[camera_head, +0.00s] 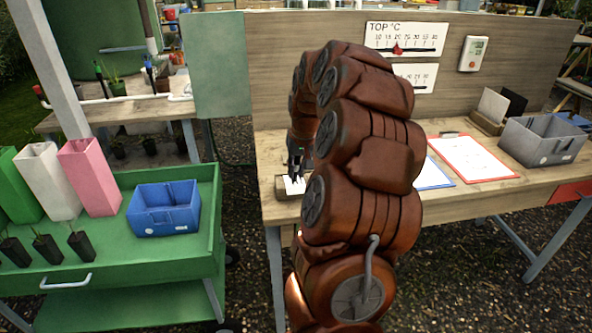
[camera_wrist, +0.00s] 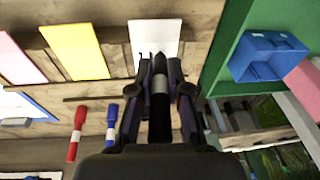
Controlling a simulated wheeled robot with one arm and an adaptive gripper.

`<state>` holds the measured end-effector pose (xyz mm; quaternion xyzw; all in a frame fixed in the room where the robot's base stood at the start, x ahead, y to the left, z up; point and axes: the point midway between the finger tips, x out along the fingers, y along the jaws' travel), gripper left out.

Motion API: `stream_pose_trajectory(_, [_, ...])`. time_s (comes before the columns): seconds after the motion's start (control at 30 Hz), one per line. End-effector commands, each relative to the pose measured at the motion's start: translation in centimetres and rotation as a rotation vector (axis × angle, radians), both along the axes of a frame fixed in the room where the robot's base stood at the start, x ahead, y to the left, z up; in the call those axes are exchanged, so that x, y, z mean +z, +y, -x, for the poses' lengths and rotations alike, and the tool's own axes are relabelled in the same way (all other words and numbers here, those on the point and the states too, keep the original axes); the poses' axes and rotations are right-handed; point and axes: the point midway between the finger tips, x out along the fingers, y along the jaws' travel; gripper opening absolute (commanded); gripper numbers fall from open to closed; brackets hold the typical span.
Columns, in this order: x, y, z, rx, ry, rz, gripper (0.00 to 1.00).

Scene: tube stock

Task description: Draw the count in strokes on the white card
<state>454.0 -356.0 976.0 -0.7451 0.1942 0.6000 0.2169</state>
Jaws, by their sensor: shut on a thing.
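My gripper (camera_wrist: 160,72) is shut on a black marker (camera_wrist: 160,105), which points away from the wrist along the jaws. The white card (camera_wrist: 155,32) is just ahead of the marker's tip, and the jaws cover part of its lower edge. I see no marks on the part of the card that shows. I cannot tell whether the tip touches it. In the head view my gripper (camera_head: 296,165) is low over the left end of the bench, close above the white card (camera_head: 293,186). Three black pots with seedlings (camera_head: 45,249) stand on the green trolley (camera_head: 165,262).
A yellow card (camera_wrist: 74,52) and a pink card (camera_wrist: 18,60) are left of the white one. A red marker (camera_wrist: 76,133) and a blue marker (camera_wrist: 109,128) lie nearby. A blue crate (camera_head: 164,208) sits on the trolley. A grey crate (camera_head: 541,142) and clipboards (camera_head: 470,158) are on the bench's right.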

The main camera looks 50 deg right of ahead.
Motion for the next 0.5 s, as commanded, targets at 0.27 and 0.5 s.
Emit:
stream_pose_trajectory(0.27, [0.2,0.0,0.0,0.000,0.000,0.000,0.00])
stream_pose_trajectory(0.5, [1.1,0.0,0.0,0.000,0.000,0.000,0.00])
